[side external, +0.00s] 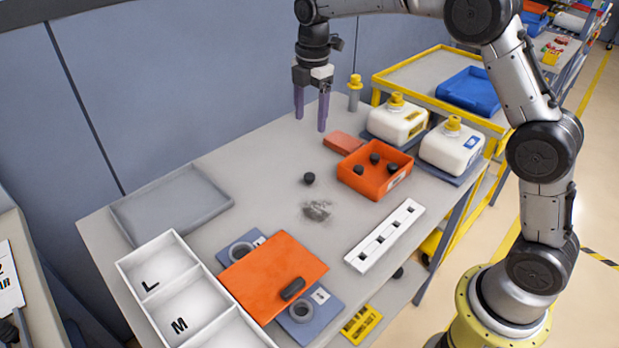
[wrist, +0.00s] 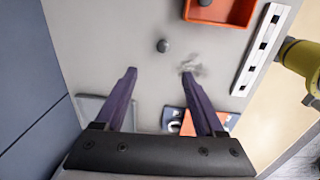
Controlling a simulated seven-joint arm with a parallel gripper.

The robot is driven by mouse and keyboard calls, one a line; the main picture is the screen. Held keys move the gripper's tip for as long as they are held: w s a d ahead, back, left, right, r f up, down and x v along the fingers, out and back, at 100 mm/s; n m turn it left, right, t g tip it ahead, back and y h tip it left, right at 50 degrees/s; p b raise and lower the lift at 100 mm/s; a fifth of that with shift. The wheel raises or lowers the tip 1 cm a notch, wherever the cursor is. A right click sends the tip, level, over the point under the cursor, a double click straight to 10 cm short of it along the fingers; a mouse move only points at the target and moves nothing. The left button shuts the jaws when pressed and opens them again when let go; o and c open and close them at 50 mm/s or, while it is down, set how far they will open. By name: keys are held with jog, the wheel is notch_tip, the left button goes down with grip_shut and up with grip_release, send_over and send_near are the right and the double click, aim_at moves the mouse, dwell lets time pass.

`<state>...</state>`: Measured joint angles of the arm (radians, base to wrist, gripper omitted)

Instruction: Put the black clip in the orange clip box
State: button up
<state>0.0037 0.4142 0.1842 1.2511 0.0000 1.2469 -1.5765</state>
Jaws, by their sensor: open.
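A small round black clip (side external: 309,178) lies on the grey table, to the left of the orange clip box (side external: 345,178). The clip also shows in the wrist view (wrist: 163,46), just beyond my fingertips. The box holds several similar black pieces and is cut off at the top of the wrist view (wrist: 240,22). My gripper (side external: 310,122) is open and empty, raised above the back of the table with its purple fingers pointing down. In the wrist view the gripper (wrist: 158,72) has nothing between its fingers.
An orange panel (side external: 265,262) with a dark oblong piece (side external: 292,288) lies in front. A white L/M tray (side external: 150,258), grey tray (side external: 205,180) and white slotted strip (side external: 385,236) surround the middle. White jugs (side external: 450,148) stand behind the box. A dark smudge (side external: 317,210) marks the table.

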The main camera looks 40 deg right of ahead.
send_over(310, 175)
jog(key=shift+g, duration=0.3)
notch_tip(310, 175, down, 10)
jog(key=shift+r, duration=0.15)
jog(key=shift+f, duration=3.2)
grip_shut()
